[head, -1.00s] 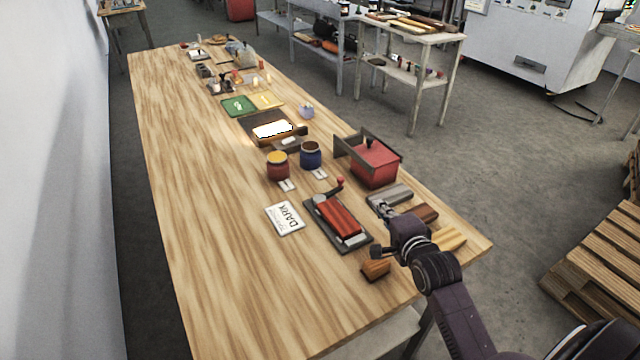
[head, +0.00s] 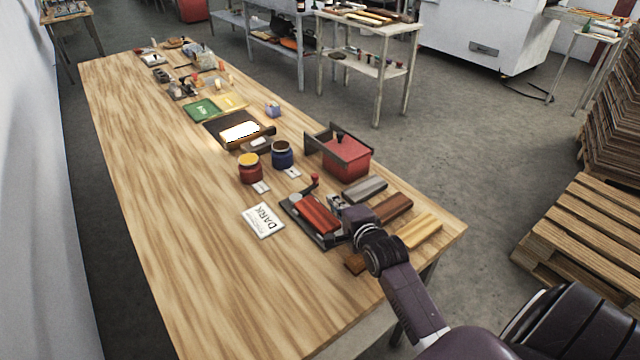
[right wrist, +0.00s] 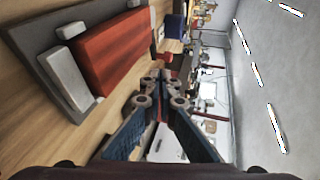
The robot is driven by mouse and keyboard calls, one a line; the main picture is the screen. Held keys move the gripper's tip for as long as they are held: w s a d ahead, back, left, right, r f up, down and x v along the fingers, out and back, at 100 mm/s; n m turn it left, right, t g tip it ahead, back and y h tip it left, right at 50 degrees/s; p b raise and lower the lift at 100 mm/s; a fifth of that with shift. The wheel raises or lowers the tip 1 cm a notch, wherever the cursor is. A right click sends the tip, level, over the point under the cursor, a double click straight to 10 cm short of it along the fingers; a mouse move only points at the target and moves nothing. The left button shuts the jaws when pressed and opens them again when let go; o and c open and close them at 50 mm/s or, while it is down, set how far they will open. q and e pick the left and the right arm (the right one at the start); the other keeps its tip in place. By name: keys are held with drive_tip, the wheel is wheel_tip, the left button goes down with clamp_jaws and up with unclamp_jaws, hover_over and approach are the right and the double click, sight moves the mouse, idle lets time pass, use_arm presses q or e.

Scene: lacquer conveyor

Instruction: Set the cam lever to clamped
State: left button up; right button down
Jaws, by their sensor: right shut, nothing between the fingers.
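The clamp fixture has a dark base plate (head: 296,212) with a red block (head: 318,213) lying on it. Its cam lever, with a red knob (head: 314,181), stands up at the far end of the block. In the right wrist view the red knob (right wrist: 168,58) shows just beyond my fingertips, and the red block (right wrist: 117,52) lies to their left. My right gripper (head: 337,203) is shut and empty beside the fixture's right side, close to the lever. I cannot tell whether it touches the lever. In the right wrist view its fingers (right wrist: 160,84) are together. My left gripper is out of view.
A white card reading "DARK" (head: 263,220) lies left of the fixture. A red box (head: 345,160) stands behind it. Grey (head: 365,189), brown (head: 392,207) and yellow (head: 419,230) blocks lie to the right. Two jars (head: 250,168) stand farther back. The table's left side is clear.

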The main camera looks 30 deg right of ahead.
drive_tip(key=p, duration=0.1)
approach(316, 180)
drive_tip(key=x, duration=0.5)
drive_tip(key=shift+w+f, duration=0.15)
drive_tip(key=shift+w+d, duration=0.15)
drive_tip(key=shift+w, duration=0.5)
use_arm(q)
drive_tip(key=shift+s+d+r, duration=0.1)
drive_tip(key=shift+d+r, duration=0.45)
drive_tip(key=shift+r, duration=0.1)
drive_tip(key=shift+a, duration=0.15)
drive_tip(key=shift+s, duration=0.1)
